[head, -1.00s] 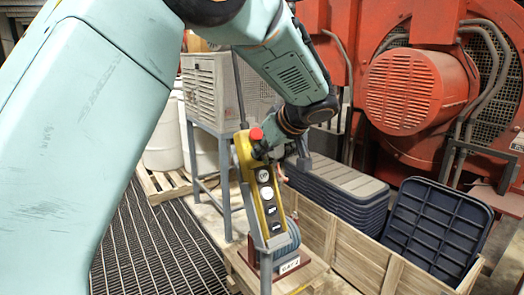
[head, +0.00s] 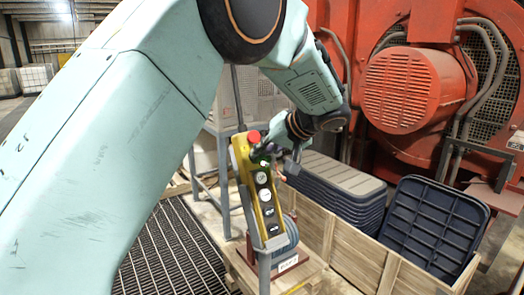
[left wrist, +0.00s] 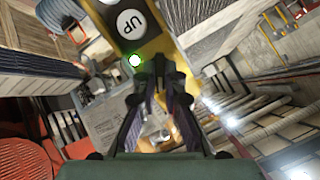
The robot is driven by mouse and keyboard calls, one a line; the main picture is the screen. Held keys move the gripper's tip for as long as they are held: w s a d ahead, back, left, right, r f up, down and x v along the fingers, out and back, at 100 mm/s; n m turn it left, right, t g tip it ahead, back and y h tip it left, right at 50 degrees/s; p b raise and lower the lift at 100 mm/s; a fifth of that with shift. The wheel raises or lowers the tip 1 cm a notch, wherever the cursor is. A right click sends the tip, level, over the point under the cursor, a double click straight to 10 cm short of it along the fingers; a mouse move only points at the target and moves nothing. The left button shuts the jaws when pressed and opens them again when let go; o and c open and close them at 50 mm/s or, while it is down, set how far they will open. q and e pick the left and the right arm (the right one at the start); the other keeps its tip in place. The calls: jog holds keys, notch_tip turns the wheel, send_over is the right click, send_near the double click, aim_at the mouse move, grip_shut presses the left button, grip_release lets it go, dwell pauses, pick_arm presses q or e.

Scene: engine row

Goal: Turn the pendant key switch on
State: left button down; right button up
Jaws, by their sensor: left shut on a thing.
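The yellow pendant (head: 268,205) stands tilted on a grey post, with a red mushroom button (head: 253,137) at its top and a column of round buttons below. In the left wrist view, the white UP button (left wrist: 131,22) shows on the pendant's face. My right gripper is not in view.
A wooden crate (head: 345,255) with stacked dark lids (head: 335,190) and a blue-black ribbed tray (head: 435,225) stands right of the pendant. A red motor (head: 412,90) is behind. A coiled cable hangs by the post. Grating covers the floor at left.

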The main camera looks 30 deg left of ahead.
pick_arm(q)
jog(key=shift+s+f, duration=0.15)
jog(key=shift+f, duration=0.15)
jog(key=c, duration=1.4)
grip_release()
jog(key=shift+r, duration=0.15)
jog(key=shift+c, duration=0.2)
jog(key=shift+a, duration=0.1)
jog(key=v, duration=1.2)
jog(key=shift+w, duration=0.2)
